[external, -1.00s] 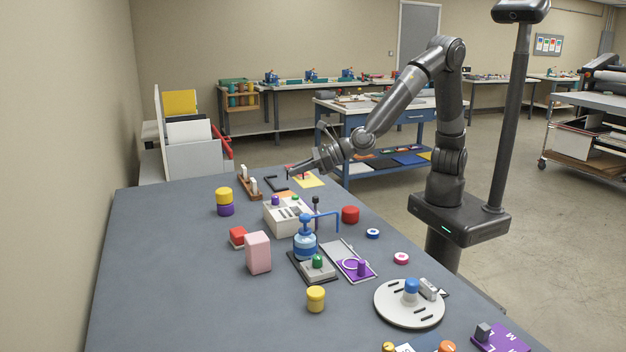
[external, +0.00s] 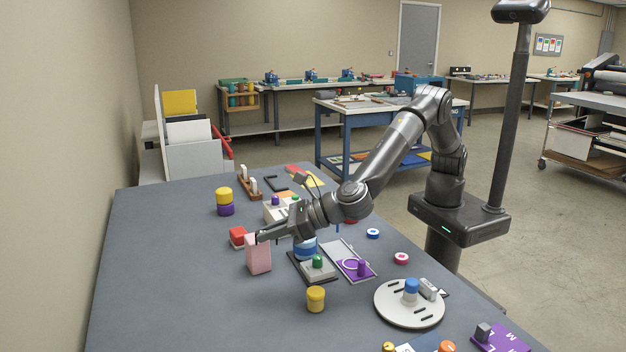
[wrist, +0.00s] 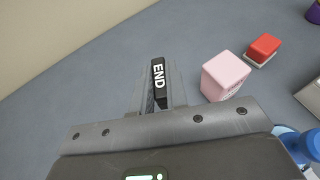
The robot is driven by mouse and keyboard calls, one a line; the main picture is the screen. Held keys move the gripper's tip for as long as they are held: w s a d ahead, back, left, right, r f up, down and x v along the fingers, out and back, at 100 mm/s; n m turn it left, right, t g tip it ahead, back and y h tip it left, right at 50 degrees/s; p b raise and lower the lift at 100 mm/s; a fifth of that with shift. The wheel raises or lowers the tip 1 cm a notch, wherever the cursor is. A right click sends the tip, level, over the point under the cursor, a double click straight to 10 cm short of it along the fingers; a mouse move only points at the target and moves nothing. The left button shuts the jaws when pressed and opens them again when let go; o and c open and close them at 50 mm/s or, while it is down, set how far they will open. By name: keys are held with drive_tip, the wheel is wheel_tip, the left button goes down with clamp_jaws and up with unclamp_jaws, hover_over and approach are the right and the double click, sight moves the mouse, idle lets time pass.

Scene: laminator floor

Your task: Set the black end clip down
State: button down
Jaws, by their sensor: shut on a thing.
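The black end clip (wrist: 158,80), marked END in white, is held between the fingers of my gripper (wrist: 158,92) in the wrist view. In the external view my gripper (external: 262,237) reaches out to the left, its tip overlapping the top of the pink block (external: 258,258). The clip is too small there to make out clearly. In the wrist view the pink block (wrist: 225,75) stands just right of the fingers, apart from them. Grey table surface shows around the clip.
A red block on a pale base (external: 238,237) sits beyond the pink block. A blue bottle (external: 306,247), partly hidden by my arm, stands to the right. A yellow-and-purple stack (external: 224,201) stands farther back. The grey table (external: 160,270) is clear on the left.

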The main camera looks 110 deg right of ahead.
sight(275, 291)
wheel_tip(275, 291, down, 12)
drive_tip(key=shift+d+f, duration=0.1)
drive_tip(key=shift+f, duration=0.15)
idle(0.3)
drive_tip(key=shift+f, duration=0.7)
drive_tip(key=c, duration=1.4)
unclamp_jaws()
drive_tip(key=shift+s+f, duration=0.15)
drive_tip(key=shift+f, duration=0.15)
drive_tip(key=shift+c, duration=0.2)
drive_tip(key=shift+r, duration=0.3)
drive_tip(key=v, duration=0.8)
drive_tip(key=r+v, duration=0.1)
drive_tip(key=v, duration=0.3)
drive_tip(key=shift+r, duration=0.15)
